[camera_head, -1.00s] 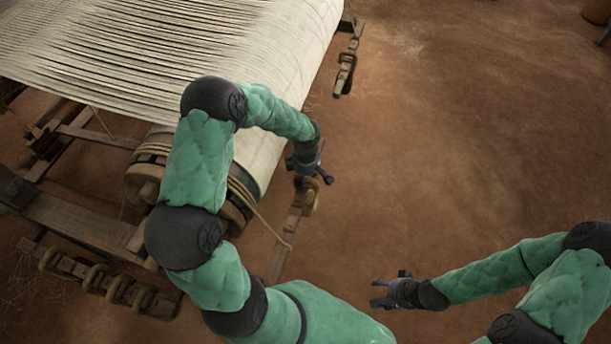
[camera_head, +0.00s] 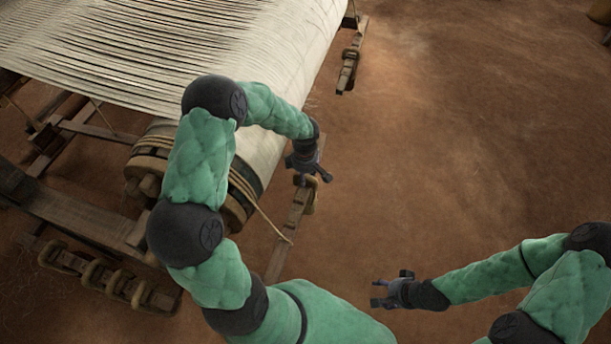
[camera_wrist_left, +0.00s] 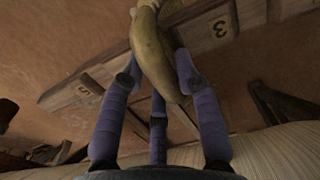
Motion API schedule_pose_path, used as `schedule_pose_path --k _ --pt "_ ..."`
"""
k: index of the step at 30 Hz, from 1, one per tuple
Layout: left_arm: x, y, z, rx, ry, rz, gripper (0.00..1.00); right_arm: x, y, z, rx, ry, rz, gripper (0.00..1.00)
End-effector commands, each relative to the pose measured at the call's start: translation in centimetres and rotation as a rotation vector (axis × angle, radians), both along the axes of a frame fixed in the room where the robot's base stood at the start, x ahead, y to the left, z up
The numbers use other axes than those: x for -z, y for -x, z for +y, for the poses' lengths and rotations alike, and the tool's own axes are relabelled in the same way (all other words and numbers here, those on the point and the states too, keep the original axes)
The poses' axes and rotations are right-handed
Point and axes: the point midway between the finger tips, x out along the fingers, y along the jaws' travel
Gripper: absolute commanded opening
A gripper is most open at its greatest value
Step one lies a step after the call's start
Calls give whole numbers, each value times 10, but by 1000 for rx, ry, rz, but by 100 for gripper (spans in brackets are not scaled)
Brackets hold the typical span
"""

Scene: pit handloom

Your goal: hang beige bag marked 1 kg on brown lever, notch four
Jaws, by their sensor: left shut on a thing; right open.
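My left gripper (camera_head: 314,173) is at the right end of the cloth roller, over the brown lever (camera_head: 285,234). In the left wrist view its fingers (camera_wrist_left: 160,74) are shut on a long yellowish-beige bag (camera_wrist_left: 156,52). The bag lies across the lever (camera_wrist_left: 186,38), between the number plates 3 (camera_wrist_left: 221,26) and 5 (camera_wrist_left: 84,89). I cannot tell whether its loop sits in a notch, and no 1 kg mark shows. In the head view the bag (camera_head: 312,196) is mostly hidden below the gripper. My right gripper (camera_head: 389,290) is open and empty over bare floor.
The loom's warp and cloth (camera_head: 262,60) fill the upper left. A rope (camera_head: 266,217) hangs from the roller toward the lever. Several similar bags sit on a rack (camera_head: 98,274) at lower left. Another lever (camera_head: 350,62) stands at the top. The brown floor at right is clear.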

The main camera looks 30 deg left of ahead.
Motion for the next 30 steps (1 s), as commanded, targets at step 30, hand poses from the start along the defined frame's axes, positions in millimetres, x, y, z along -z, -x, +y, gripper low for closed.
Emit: schedule_pose_path --k 30 --pt "4 -1 1 -1 -1 -4 0 9 0 0 0 0 0 60"
